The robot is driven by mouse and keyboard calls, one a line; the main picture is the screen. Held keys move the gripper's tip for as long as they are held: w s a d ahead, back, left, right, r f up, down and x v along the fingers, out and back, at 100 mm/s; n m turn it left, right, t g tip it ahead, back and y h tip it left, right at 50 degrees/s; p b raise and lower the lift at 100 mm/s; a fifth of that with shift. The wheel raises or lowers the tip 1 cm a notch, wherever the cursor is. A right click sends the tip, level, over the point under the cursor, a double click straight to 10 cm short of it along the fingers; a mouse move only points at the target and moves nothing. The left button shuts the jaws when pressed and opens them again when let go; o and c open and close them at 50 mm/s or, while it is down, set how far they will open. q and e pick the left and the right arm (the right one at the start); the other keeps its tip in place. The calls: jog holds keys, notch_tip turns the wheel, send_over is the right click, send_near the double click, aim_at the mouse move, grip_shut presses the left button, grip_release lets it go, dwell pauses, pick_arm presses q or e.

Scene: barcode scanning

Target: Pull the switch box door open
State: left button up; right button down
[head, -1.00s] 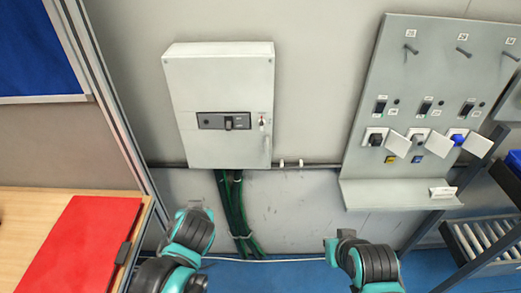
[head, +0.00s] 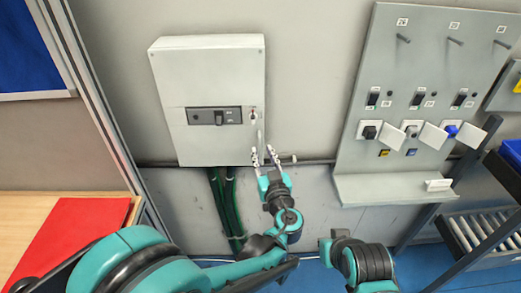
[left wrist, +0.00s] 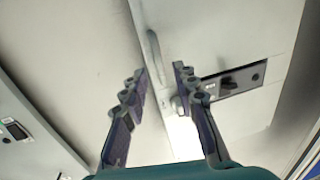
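The grey switch box (head: 210,75) is mounted on the wall, left of centre in the head view, and its door is shut. A dark switch panel (head: 214,116) and a slim handle (head: 260,135) are on its front, the handle near the right edge. My left gripper (head: 264,152) is open just below the handle in the head view. In the left wrist view, the handle (left wrist: 154,50) appears between the two spread fingers of the left gripper (left wrist: 160,72). I cannot tell whether they touch it. My right arm shows at the bottom, but its gripper does not.
A grey panel (head: 350,150) with hooks, switches and sockets stands to the right. Green cables (head: 228,205) hang below the box. A wooden table (head: 40,205) with a red sheet (head: 80,225) is at the left. A roller rack (head: 470,228) is at lower right.

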aim_at(259, 146)
pick_arm(q)
jog(key=shift+w+a, duration=0.2)
jog(key=shift+w, duration=0.65)
jog(key=shift+w+a, duration=0.15)
jog(key=shift+w, duration=0.65)
grip_shut()
jog(key=shift+s, duration=0.15)
